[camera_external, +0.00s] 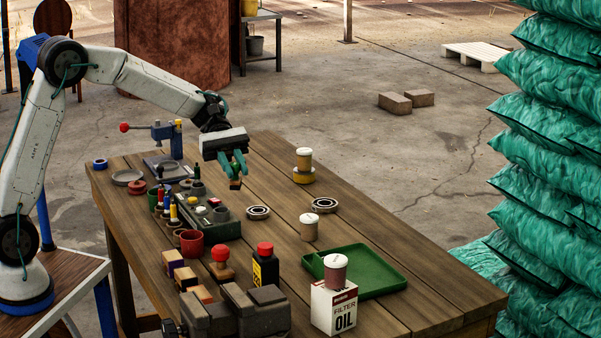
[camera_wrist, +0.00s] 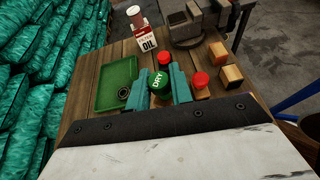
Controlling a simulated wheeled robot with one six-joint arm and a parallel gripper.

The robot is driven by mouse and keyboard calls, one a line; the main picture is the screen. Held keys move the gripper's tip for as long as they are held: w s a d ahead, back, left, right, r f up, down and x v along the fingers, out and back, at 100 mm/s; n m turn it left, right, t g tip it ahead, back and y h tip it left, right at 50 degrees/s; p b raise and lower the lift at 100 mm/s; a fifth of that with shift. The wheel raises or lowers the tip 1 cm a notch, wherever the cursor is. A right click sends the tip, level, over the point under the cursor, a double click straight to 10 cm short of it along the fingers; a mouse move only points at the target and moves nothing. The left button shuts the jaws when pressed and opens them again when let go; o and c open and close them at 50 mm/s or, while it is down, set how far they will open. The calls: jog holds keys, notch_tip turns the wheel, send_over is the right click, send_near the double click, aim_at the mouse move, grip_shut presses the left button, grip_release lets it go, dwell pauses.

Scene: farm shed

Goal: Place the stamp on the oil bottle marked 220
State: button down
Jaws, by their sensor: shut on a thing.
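My gripper (camera_external: 236,168) is above the far-middle part of the wooden table. Its teal fingers, also in the wrist view (camera_wrist: 160,90), are shut on a stamp with a green knob marked DRY (camera_wrist: 159,84). The stamp's orange-brown base (camera_external: 235,185) hangs below the fingertips, clear of the table. A black oil bottle (camera_external: 265,268) with a red cap and yellow label stands upright near the front; its number is too small to read. In the wrist view its red cap (camera_wrist: 165,55) lies just beyond the held stamp. A red-knobbed stamp (camera_external: 222,264) stands left of the bottle.
A green tray (camera_external: 385,270) and a filter oil box (camera_external: 334,308) with a cup on top stand right of the bottle. A vise (camera_external: 235,310) and small blocks (camera_external: 185,277) crowd the front left. A dark organiser (camera_external: 212,228) stands behind. Bearings and small jars lie to the right.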

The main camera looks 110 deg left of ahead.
jog(key=s+d+f+m+g+h, duration=0.1)
jog(key=s+d, duration=0.1)
jog(key=d, duration=0.5)
jog(key=s+d+f+m+g+h, duration=0.1)
jog(key=s+d+m, duration=0.1)
jog(key=d, duration=0.6)
send_over(265, 245)
jog(key=shift+s+f+g, duration=0.15)
jog(key=shift+f+g, duration=0.15)
jog(key=shift+f, duration=0.35)
jog(key=shift+w+f, duration=0.25)
jog(key=shift+f, duration=1.5)
jog(key=shift+f, duration=0.1)
jog(key=c, duration=1.3)
grip_release()
jog(key=shift+o, duration=0.2)
